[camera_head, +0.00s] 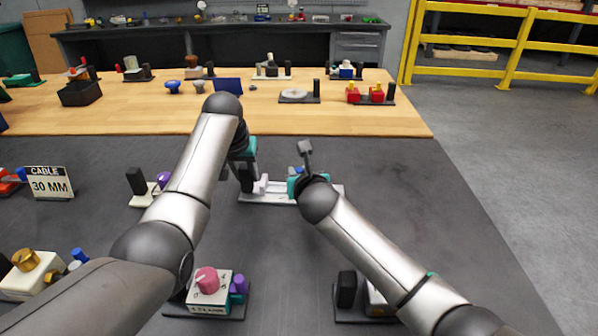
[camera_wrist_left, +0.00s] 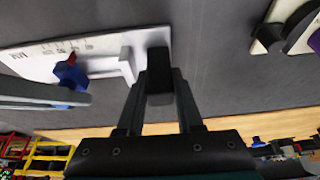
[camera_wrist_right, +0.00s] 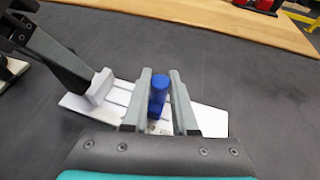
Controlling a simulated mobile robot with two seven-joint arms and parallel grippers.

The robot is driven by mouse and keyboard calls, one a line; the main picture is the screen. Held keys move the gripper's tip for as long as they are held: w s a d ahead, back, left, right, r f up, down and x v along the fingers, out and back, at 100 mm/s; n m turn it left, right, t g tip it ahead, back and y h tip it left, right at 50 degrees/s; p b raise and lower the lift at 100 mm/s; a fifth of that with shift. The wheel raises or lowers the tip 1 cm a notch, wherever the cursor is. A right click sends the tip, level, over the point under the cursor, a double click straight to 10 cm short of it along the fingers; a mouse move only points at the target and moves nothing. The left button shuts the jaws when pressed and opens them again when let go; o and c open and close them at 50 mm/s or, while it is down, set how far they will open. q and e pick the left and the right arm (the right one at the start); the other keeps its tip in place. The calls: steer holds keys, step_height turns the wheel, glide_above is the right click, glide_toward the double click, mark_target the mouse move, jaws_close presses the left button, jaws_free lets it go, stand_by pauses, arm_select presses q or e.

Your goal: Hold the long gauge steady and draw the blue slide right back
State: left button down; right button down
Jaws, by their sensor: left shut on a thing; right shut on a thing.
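The long white gauge (camera_head: 279,196) lies on the dark mat in the middle of the head view, partly hidden by my arms. Its scale marks (camera_wrist_left: 75,46) show in the left wrist view. My left gripper (camera_wrist_left: 160,80) is shut on the black block at the gauge's end, beside the white fixed jaw (camera_wrist_left: 126,68). The blue slide (camera_wrist_right: 158,95) stands on the gauge. My right gripper (camera_wrist_right: 159,90) is shut on the slide, with one finger on each side.
A device with a purple knob (camera_head: 163,180) and a "CABLE 30 MM" sign (camera_head: 49,183) are at the left. The mat right of the gauge is clear.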

arm_select(q)
steer(key=shift+s+f, duration=0.15)
steer(key=shift+f, duration=0.2)
stand_by(0.3)
arm_select(e)
steer(key=shift+s+d, duration=0.15)
steer(key=shift+d, duration=2.15)
arm_select(q)
steer(key=shift+a, duration=0.1)
arm_select(e)
steer(key=c, duration=0.7)
jaws_free()
